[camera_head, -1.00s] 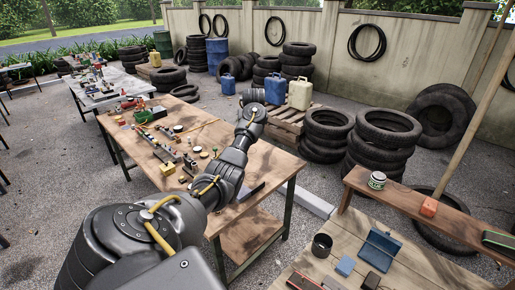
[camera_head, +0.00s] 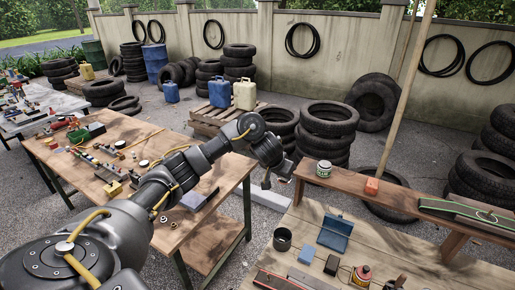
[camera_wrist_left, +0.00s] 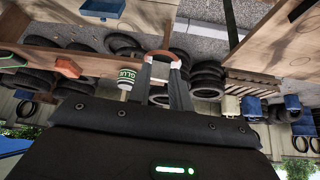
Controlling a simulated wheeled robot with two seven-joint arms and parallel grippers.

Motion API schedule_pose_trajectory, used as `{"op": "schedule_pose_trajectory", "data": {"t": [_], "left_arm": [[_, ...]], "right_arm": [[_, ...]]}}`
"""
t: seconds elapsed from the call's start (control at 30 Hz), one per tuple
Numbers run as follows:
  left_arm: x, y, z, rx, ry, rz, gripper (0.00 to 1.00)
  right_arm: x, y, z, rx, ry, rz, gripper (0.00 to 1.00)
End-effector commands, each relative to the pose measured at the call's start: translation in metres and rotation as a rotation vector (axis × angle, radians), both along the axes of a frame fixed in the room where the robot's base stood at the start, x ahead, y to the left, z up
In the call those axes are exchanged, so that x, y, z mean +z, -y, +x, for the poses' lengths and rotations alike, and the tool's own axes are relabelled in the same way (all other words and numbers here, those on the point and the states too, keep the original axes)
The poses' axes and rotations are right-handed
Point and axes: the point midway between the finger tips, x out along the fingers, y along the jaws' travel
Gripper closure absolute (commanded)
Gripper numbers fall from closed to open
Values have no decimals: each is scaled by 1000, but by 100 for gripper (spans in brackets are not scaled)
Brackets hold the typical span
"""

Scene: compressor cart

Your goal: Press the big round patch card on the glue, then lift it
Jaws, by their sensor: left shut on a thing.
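My left gripper (camera_head: 267,182) hangs in the air in the gap between the long table and the plank workbench. In the left wrist view, its fingers (camera_wrist_left: 163,62) are shut on a rust-orange round piece (camera_wrist_left: 158,53), seen nearly edge-on; it looks like the patch card. The card cannot be made out in the head view. A white and green glue can (camera_head: 323,168) stands upright on the raised shelf board, right of the gripper and apart from it; it also shows in the left wrist view (camera_wrist_left: 126,79). No spread glue can be made out. My right gripper is out of view.
The raised shelf board (camera_head: 400,199) holds an orange block (camera_head: 371,186) and a dark, green-edged strip (camera_head: 465,210). Tyre stacks (camera_head: 327,130) stand behind.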

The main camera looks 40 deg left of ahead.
Motion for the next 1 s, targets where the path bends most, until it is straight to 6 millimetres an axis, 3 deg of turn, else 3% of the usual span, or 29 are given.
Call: {"op": "schedule_pose_trajectory", "data": {"t": [0.1, 0.2, 0.3, 0.4, 0.5, 0.6, 0.8, 1.0], "left_arm": [[16, 52, -34, -194, 10, 5, 100], [29, 85, -67, -371, 9, 4, 100], [34, 109, -103, -555, 7, 2, 100], [19, 124, -141, -720, 3, 1, 100], [-12, 132, -172, -836, 3, -2, 100], [-37, 135, -187, -889, 5, -4, 100], [-82, 137, -203, -938, 6, -5, 100], [-105, 137, -209, -956, 8, -5, 100]], "right_arm": [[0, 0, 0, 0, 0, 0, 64], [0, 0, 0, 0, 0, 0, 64], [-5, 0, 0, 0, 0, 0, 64], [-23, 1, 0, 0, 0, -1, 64], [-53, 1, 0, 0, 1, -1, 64], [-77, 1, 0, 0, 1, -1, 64], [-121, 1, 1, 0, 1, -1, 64], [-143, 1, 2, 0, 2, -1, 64]]}}
